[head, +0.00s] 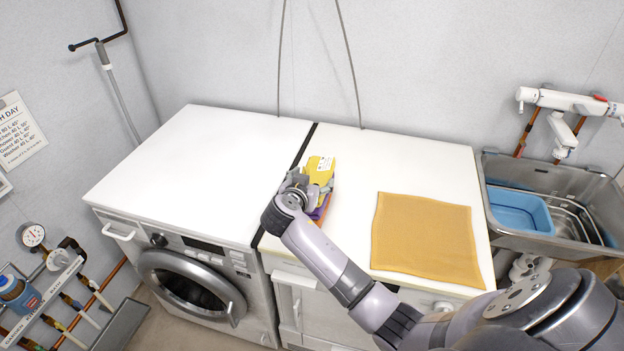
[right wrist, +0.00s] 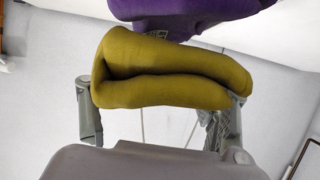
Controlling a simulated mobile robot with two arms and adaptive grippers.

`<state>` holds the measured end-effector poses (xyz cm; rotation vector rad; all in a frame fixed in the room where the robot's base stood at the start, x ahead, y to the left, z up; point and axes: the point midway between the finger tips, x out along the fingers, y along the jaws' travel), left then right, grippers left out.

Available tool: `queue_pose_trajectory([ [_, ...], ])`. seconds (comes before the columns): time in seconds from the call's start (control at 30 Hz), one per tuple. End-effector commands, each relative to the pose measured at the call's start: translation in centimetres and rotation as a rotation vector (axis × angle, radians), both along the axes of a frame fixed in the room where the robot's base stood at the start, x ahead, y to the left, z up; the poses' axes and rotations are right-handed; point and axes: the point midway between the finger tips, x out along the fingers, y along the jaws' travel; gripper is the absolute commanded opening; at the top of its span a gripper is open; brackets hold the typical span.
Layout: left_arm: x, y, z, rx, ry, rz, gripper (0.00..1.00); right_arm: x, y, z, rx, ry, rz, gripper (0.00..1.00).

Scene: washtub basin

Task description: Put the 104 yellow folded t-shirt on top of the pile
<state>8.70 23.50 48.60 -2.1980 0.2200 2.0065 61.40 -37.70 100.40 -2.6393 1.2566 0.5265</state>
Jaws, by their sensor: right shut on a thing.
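The yellow folded t-shirt (head: 321,166) has a white label on top and is at the back of the right machine's left side. My right gripper (head: 309,184) is shut on it. In the right wrist view the yellow t-shirt (right wrist: 170,75) lies between the two fingers (right wrist: 158,110). A purple folded cloth (right wrist: 195,12) of the pile is right beside it there; I cannot tell whether they touch. In the head view the pile (head: 322,210) shows purple and orange edges under the gripper, mostly hidden by it. My left gripper is not in view.
An orange-yellow cloth (head: 425,238) lies flat on the right machine's white top (head: 420,165). The left washing machine's top (head: 200,160) is clear. A metal sink (head: 490,165) with a blue tub (head: 520,212) is at the right. The wall is close behind.

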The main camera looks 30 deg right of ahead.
Motion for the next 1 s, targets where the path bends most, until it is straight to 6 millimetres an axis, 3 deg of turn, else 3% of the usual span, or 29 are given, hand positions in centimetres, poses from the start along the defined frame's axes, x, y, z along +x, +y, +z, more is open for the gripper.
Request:
queue_pose_trajectory([
  [0.27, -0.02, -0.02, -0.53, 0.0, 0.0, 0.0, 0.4, 0.03, 0.05, -0.4, 0.0, -0.002, 0.001, 0.38],
  [0.3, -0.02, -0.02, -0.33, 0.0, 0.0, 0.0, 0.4, 0.02, 0.04, -0.24, 0.0, 0.0, 0.0, 0.72],
  [0.57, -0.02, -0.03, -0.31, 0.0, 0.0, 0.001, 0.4, 0.0, 0.02, -0.23, 0.0, 0.0, 0.0, 0.9],
  [1.0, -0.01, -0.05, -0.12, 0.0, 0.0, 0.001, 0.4, -0.18, 0.33, 0.15, 0.001, -0.001, 0.001, 0.9],
])
